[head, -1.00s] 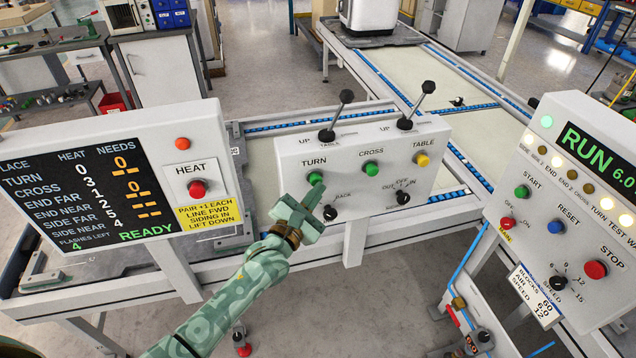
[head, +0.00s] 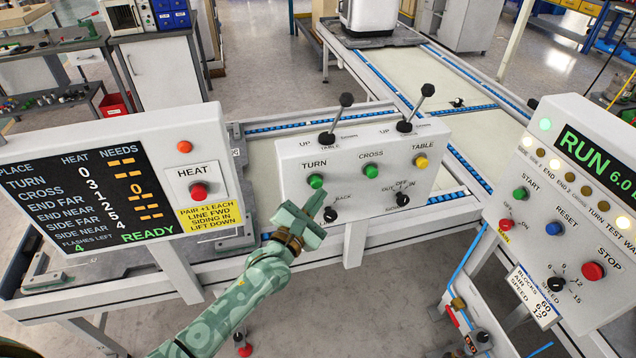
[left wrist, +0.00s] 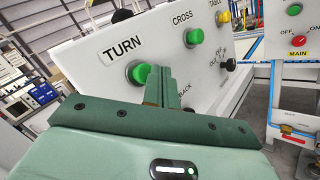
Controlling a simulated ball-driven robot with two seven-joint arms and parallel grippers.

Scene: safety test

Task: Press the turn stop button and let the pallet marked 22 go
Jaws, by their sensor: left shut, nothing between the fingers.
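The green TURN button (head: 316,181) is at the left of a white control box, under its TURN label. It also shows in the left wrist view (left wrist: 138,73), partly covered by my fingers. My left gripper (head: 318,202) is shut and empty, its tips just below the button in the head view. In the left wrist view the shut fingers (left wrist: 161,86) overlap the button's right edge; I cannot tell whether they touch it. I can read no pallet marking 22. My right gripper is out of view.
The box also carries a CROSS button (head: 371,171), a yellow TABLE button (head: 421,162), black knobs and two levers. A display panel (head: 85,185) reading READY is at left, with a red HEAT button (head: 198,191). The RUN panel (head: 565,225) has a red STOP button (head: 593,271).

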